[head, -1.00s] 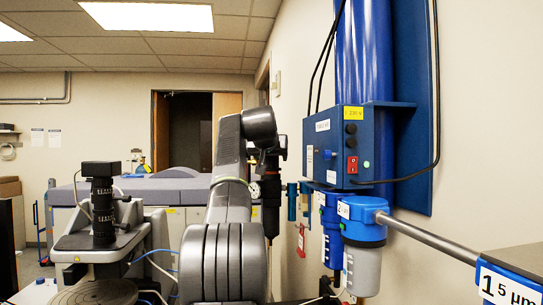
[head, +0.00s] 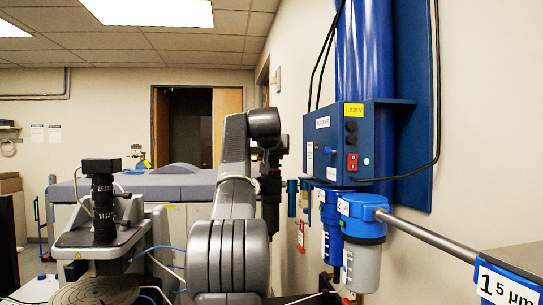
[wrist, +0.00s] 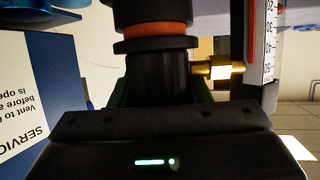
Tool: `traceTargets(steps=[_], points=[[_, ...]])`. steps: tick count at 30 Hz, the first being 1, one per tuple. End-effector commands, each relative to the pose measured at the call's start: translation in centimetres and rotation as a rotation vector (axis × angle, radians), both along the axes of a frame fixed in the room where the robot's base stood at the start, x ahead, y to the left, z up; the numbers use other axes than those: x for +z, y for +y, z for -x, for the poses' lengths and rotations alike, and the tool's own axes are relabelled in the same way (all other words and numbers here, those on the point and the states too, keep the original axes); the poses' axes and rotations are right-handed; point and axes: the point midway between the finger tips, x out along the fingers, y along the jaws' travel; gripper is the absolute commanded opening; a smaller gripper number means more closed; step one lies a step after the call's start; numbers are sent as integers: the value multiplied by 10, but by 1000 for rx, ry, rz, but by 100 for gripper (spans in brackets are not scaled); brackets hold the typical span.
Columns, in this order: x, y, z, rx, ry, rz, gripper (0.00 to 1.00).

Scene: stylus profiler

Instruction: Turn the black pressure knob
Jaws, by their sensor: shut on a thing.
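The black knob (wrist: 158,75) is in the middle of the wrist view, just in front of my gripper, with an orange ring (wrist: 157,32) and wider black rims above it in the picture. My gripper (wrist: 162,98) is shut on the knob; its dark body fills the lower part of the wrist view and hides the knob's near end. Dark green edges show on both sides of the knob. In the head view my forearm hangs down in front of the wall, and the knob and fingertips cannot be made out.
A brass fitting (wrist: 222,70) and a white scale (wrist: 268,42) stand close to the right of the knob. A service label (wrist: 35,112) is at the left. The blue control box (head: 338,145) and filter housings (head: 362,218) are on the wall to the right of my arm.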

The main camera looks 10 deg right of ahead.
Motion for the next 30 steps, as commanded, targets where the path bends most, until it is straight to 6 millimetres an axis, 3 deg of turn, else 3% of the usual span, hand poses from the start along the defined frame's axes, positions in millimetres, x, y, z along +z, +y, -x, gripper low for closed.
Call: traceTargets(steps=[15,16,19,30], points=[[0,1,0,79,-2,0,20],[0,1,0,79,-2,0,45],[0,1,0,79,-2,0,65],[2,2,4,78,-3,1,65]])
